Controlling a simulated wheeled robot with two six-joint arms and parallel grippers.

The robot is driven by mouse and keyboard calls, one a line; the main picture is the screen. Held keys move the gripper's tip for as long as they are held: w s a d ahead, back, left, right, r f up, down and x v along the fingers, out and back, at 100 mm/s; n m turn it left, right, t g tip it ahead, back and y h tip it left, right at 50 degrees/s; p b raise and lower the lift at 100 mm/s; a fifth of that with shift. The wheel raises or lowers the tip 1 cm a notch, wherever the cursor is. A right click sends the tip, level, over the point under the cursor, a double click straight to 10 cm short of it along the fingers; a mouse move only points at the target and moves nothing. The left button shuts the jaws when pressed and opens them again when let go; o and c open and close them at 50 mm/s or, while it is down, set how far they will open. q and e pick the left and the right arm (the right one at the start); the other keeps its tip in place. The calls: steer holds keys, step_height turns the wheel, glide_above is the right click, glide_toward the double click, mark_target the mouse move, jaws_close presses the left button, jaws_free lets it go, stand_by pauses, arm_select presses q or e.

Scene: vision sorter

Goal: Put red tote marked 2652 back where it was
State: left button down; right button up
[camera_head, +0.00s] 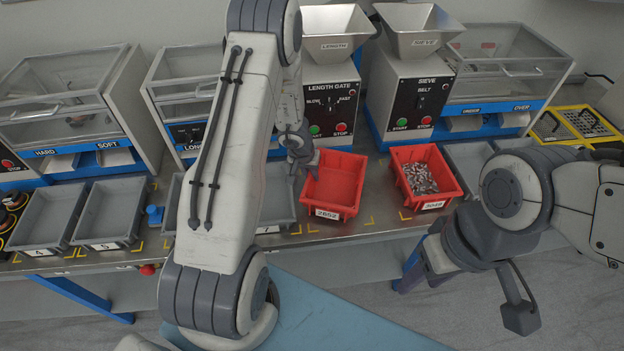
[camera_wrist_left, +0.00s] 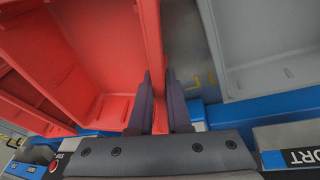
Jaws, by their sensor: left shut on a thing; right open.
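The red tote marked 2652 (camera_head: 333,186) is empty and at the middle of the bench in the head view, in front of the length gate machine. I cannot tell whether its base touches the bench. My left gripper (camera_head: 306,168) is shut on its left wall. In the left wrist view, the two dark fingers (camera_wrist_left: 160,105) straddle the wall of the red tote (camera_wrist_left: 100,45). My right gripper (camera_head: 412,264) is open and empty, low in front of the bench edge, partly hidden by its own wrist.
Another red tote (camera_head: 400,169), full of small metal parts, stands to the right. A grey tote (camera_head: 281,203) is close on the left, partly behind my arm. The length gate (camera_head: 331,100) and sieve (camera_head: 418,95) stand behind. Yellow corner marks (camera_head: 369,221) lie on the bench.

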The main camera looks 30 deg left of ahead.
arm_select(q)
steer(key=shift+f, duration=0.3)
steer(key=shift+f, duration=0.1)
steer(key=c, duration=0.9)
jaws_free()
steer(key=shift+o, duration=0.2)
